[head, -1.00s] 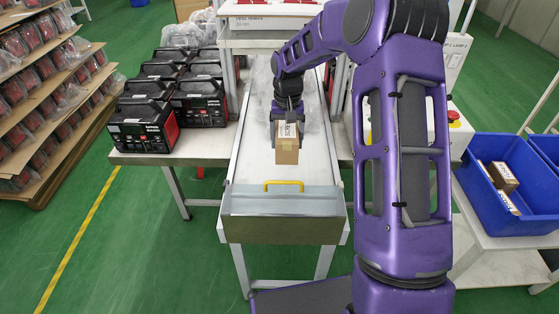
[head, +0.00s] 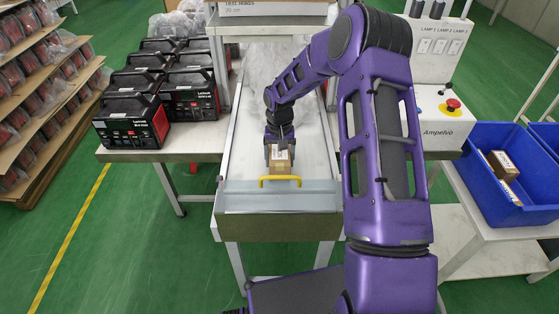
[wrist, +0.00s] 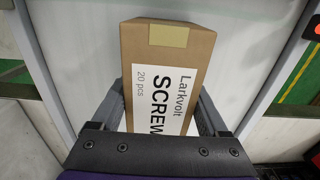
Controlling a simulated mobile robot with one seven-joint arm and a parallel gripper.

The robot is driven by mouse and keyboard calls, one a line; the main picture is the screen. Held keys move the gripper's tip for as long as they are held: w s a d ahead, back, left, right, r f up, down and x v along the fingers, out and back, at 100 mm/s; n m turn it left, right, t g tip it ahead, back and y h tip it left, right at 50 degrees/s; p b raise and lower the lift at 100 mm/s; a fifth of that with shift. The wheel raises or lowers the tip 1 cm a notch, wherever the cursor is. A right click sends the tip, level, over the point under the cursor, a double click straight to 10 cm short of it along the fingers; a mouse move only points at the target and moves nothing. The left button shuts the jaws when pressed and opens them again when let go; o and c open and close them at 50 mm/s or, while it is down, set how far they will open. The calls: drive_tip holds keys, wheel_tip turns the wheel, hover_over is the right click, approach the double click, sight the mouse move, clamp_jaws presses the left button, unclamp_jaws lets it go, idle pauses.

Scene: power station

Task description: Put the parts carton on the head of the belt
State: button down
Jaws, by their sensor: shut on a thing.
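The parts carton (head: 280,168) is a small brown box with a white label. In the wrist view the carton (wrist: 168,70) fills the middle, and its label reads "Larkvolt SCREW", 20 pcs. My gripper (head: 279,150) is shut on it, with one finger on each side. The carton is over the near end of the white belt (head: 243,160), just behind the yellow handle (head: 280,180). The handle hides its lower part, so I cannot tell whether its base touches the belt.
Black and red devices (head: 135,120) stand on the table at left of the belt. Clear plastic bags (head: 265,70) lie farther up the belt. A lamp panel with a red button (head: 453,105) is at right. A blue bin (head: 510,170) with boxes stands at far right.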

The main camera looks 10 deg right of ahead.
drive_tip(key=shift+f, duration=0.15)
drive_tip(key=shift+f, duration=0.1)
unclamp_jaws()
wheel_tip(320, 180, up, 12)
drive_tip(key=shift+r+p, duration=0.15)
drive_tip(key=shift+p, duration=0.25)
drive_tip(key=shift+w, duration=0.1)
idle(0.4)
